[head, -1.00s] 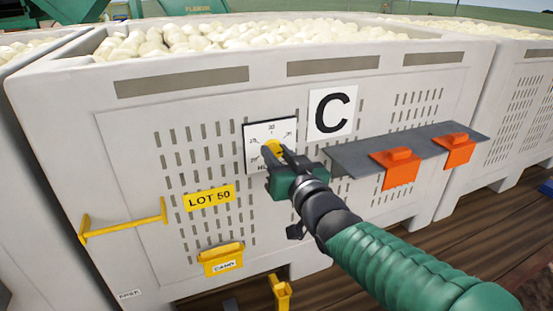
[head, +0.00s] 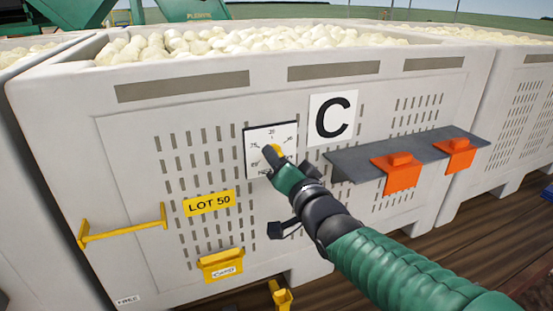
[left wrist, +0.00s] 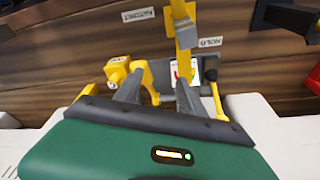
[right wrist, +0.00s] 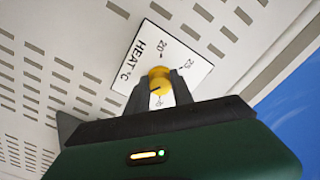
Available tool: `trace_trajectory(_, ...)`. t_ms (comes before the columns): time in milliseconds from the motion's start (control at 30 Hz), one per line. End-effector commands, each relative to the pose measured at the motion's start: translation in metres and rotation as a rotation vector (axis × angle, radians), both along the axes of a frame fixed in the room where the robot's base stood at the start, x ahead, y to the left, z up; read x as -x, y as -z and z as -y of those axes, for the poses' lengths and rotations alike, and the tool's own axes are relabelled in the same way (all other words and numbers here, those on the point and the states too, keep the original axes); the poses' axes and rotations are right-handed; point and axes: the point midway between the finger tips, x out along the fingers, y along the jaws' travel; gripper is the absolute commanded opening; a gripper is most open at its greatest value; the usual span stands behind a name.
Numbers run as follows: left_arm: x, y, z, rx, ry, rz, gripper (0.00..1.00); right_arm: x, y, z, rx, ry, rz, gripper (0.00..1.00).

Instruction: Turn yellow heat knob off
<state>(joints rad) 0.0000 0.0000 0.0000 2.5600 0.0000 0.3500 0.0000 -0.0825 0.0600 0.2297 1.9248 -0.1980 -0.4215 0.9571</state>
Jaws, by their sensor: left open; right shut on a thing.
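The yellow heat knob (right wrist: 158,76) sits on a white dial plate marked "HEAT °C" (right wrist: 141,45) on the front of the grey crate. The plate also shows in the head view (head: 284,135), where the knob is partly hidden by my right gripper (head: 276,158). In the right wrist view my right gripper (right wrist: 156,95) has its fingers on both sides of the knob and is shut on it. A dark mark shows on the knob; which number it points to I cannot tell. My left gripper (left wrist: 157,90) is open with nothing clearly between its fingers.
The grey crate (head: 60,110) is full of pale onions. Its front carries a "C" sign (head: 333,116), a grey shelf (head: 365,160) with orange clips, a yellow bar handle (head: 125,228), a "LOT 50" label (head: 209,203) and a yellow card holder (head: 221,264). Yellow fittings (left wrist: 117,70) stand near my left gripper.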

Motion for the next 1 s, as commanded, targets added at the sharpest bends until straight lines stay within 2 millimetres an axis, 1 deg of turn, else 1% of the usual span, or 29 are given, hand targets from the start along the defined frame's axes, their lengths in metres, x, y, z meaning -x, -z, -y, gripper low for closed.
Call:
trace_trajectory(33, 0.0000, 0.0006, 0.0000, 0.000, 0.000, 0.000, 0.47, 0.0001, 0.0081, -0.0005, 0.001, 0.000, -0.018, 0.00)
trace_trajectory(433, 0.0000, 0.0006, 0.0000, 0.000, 0.000, 0.000, 0.47, 0.0001, 0.0083, -0.0007, -0.004, -0.001, -0.021, 0.00)
trace_trajectory(467, 0.0000, 0.0006, 0.0000, 0.000, 0.000, 0.000, 0.47, 0.0001, 0.0083, -0.0007, -0.004, -0.001, -0.021, 0.31)
trace_trajectory(600, 0.0000, 0.0005, 0.0000, 0.000, 0.000, 0.000, 0.47, 0.0000, 0.0064, -0.0004, -0.006, 0.000, -0.016, 0.49)
trace_trajectory(1000, -0.0001, 0.0016, 0.0000, 0.000, 0.000, 0.000, 0.47, -0.0006, 0.0028, -0.0015, -0.008, -0.001, -0.008, 0.50)
